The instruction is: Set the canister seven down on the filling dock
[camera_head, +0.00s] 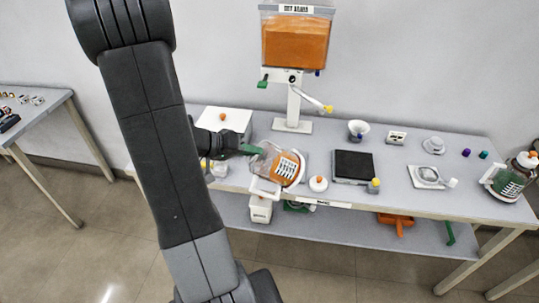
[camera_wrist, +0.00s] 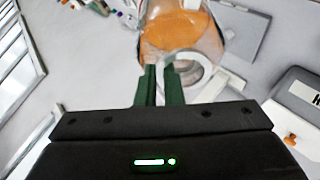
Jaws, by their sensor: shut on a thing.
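A clear canister (camera_head: 272,158) with orange contents, a white end and a dark-marked label is held over the front of the table, left of its middle. It looks tilted in the head view. Its number is too small to read. My gripper (camera_head: 256,151) is shut on it from the left. In the wrist view my gripper's green fingers (camera_wrist: 161,78) meet the near side of the canister (camera_wrist: 182,32). A hopper (camera_head: 295,42) of orange material stands on a white post behind it. I cannot tell which surface is the filling dock; the canister hides part of the table there.
A dark square plate (camera_head: 354,164), a white funnel cup (camera_head: 358,129) and a small round item with an orange knob (camera_head: 318,183) stand right of the canister. A green-filled canister (camera_head: 509,182) is at the right end. A lever (camera_head: 318,102) juts from the post.

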